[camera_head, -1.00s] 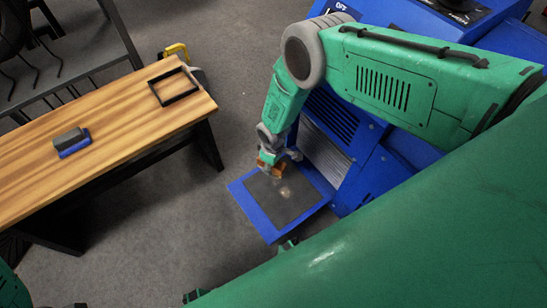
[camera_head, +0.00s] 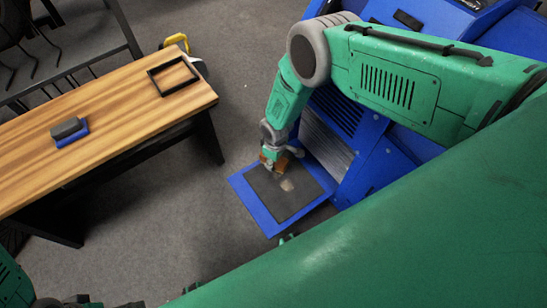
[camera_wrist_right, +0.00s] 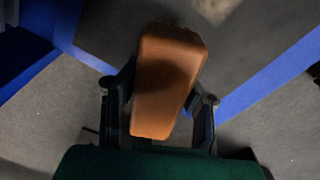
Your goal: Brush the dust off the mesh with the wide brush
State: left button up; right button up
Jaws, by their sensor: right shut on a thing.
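The mesh (camera_head: 291,206) is a dark grey square panel in a blue frame, low in front of the blue machine. A pale dust patch (camera_head: 287,185) lies near its middle. It also shows blurred at the top of the right wrist view (camera_wrist_right: 214,9). My right gripper (camera_head: 272,160) is over the mesh's far left edge, shut on the orange-brown brush (camera_wrist_right: 168,80). The brush's body sits between the two dark fingers. Its bristles are hidden in the wrist view, and I cannot tell whether they touch the mesh.
A wooden bench (camera_head: 110,115) stands at the left, with a black and blue block (camera_head: 70,131) and an empty black frame (camera_head: 173,76) on it. The blue machine (camera_head: 350,130) stands behind the mesh. Grey floor is clear between bench and mesh.

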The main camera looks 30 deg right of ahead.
jog(key=shift+d+f, duration=0.1)
jog(key=shift+f, duration=0.3)
jog(key=shift+b, duration=0.35)
jog(key=shift+f, duration=0.25)
jog(key=shift+f+b, duration=0.1)
jog(key=shift+b, duration=0.2)
jog(key=shift+f, duration=0.1)
